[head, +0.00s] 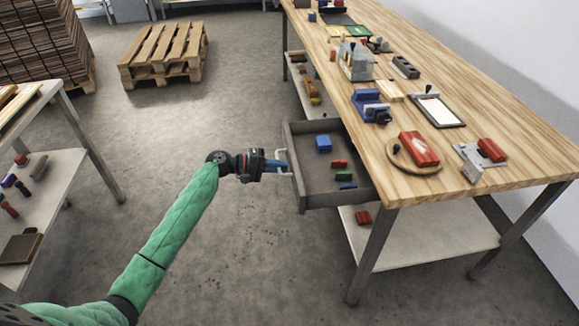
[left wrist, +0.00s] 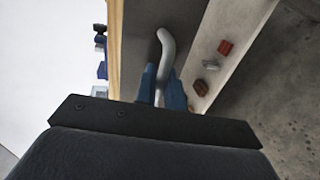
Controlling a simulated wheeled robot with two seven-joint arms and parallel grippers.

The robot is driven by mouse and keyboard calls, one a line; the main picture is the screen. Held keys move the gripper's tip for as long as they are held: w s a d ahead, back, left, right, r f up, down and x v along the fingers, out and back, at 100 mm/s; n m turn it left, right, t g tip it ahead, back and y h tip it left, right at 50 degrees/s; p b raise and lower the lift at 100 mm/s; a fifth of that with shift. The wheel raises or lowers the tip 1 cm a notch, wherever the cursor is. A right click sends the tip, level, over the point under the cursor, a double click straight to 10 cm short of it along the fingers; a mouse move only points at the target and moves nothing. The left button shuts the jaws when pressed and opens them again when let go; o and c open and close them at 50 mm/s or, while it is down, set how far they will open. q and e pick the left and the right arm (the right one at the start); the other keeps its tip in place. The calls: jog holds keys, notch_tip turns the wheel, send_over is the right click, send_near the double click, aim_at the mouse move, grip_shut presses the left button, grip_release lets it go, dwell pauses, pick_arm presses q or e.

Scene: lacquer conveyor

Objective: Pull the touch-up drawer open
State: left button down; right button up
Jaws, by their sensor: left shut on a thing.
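The grey touch-up drawer (head: 331,194) stands pulled out from under the wooden workbench in the head view. Inside it lie a blue block, a red block, and small green and blue pieces. My left gripper (head: 281,165) is at the drawer's front, its blue fingers shut on the pale bar handle (head: 290,173). In the left wrist view the blue fingers (left wrist: 161,88) sit on both sides of the handle (left wrist: 165,45), which curves up between them. The drawer front behind the handle is partly hidden by my gripper there. My right gripper is in neither view.
The workbench (head: 480,120) holds red blocks on a round board, a clipboard, a blue vise-like tool and other items. Its lower shelf (head: 425,243) is below the drawer. A side table (head: 60,185) stands at left and a pallet (head: 163,52) behind. The floor left of the drawer is clear.

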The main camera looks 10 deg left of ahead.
pick_arm(q)
jog(key=shift+s+a, duration=0.1)
jog(key=shift+a, duration=0.1)
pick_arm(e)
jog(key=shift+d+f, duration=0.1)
pick_arm(q)
jog(key=c, duration=1.6)
grip_release()
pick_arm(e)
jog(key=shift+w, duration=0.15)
